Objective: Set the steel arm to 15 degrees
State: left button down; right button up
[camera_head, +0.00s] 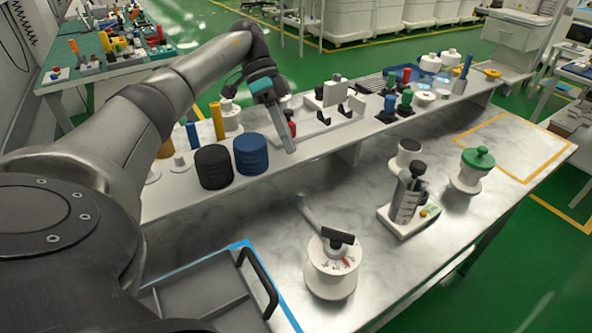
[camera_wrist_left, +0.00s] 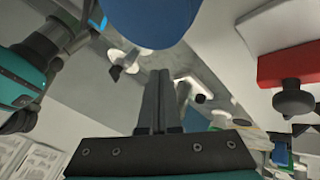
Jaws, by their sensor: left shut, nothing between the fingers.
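A white round stand (camera_head: 331,281) with a scale on its face and a black crossbar handle stands at the front of the marble-topped bench. A grey steel arm (camera_head: 312,215) slants up and left from behind it; its angle cannot be read. My left gripper (camera_head: 290,148) is shut and empty, pointing down beside the blue jar, behind and above the steel arm and apart from it. Its shut fingers (camera_wrist_left: 155,98) also show in the left wrist view. My right gripper is not in view.
A black jar (camera_head: 213,167) and a blue jar (camera_head: 250,154) stand left of the left gripper on the raised shelf. A blue-edged tray (camera_head: 205,290) lies at front left. A white device with a black knob (camera_head: 408,203) and a green-topped pot (camera_head: 470,171) stand to the right.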

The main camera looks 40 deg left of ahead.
pick_arm(q)
jog(key=s+d+f+b, duration=0.1)
jog(key=s+d+f, duration=0.2)
jog(key=d+f, duration=0.1)
jog(key=shift+s+d, duration=0.3)
jog(key=shift+d, duration=0.6)
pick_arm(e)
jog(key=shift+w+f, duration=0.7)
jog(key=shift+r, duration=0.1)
